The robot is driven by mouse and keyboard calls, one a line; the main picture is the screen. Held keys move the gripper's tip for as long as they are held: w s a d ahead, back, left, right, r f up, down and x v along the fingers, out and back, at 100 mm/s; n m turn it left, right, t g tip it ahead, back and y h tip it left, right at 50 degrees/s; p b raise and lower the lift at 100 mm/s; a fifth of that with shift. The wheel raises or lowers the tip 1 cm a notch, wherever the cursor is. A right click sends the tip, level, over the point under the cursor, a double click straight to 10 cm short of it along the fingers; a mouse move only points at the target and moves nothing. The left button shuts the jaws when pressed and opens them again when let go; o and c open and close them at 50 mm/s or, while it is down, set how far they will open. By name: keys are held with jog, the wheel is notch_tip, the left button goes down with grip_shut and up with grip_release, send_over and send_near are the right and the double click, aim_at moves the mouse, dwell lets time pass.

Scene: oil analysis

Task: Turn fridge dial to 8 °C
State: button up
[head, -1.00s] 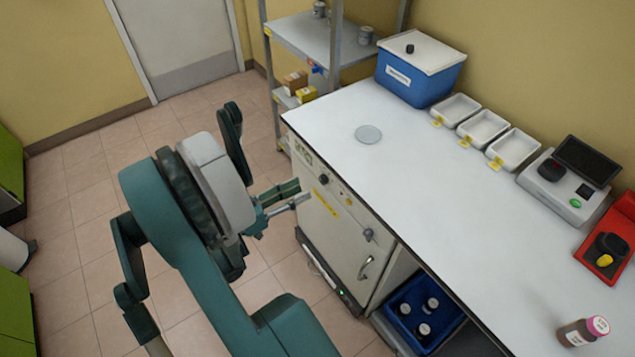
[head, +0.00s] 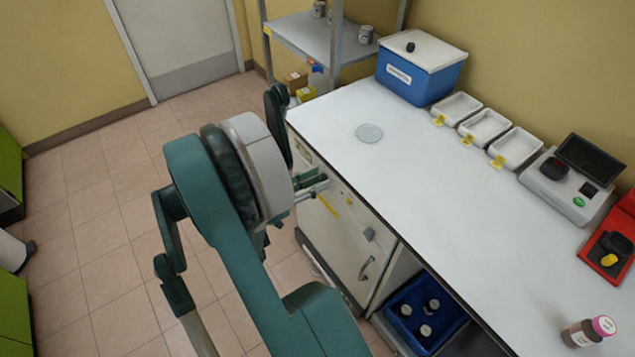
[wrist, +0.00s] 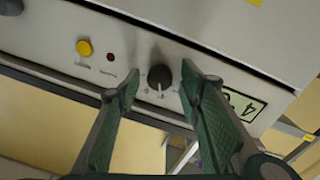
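The fridge (head: 350,240) is the pale cabinet under the left end of the bench. Its dark round dial (wrist: 161,78) with a white pointer mark shows in the wrist view; scale marks around it are too small to read. The framed display (wrist: 243,107) beside it appears tilted, with a 4 legible and a finger partly covering it. My gripper (wrist: 160,84) is open, with its green fingertips on either side of the dial; contact cannot be told. In the head view my gripper (head: 313,183) is at the fridge's upper front and hides the dial.
A yellow button (wrist: 84,47) and small dark red light (wrist: 110,57) sit beside the dial. The bench edge overhangs the panel. The fridge door handle (head: 365,267) is lower down. A blue crate (head: 398,330) with bottles stands right of the fridge. Open floor lies left.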

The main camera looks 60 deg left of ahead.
jog(key=shift+w, duration=0.15)
jog(key=c, duration=0.9)
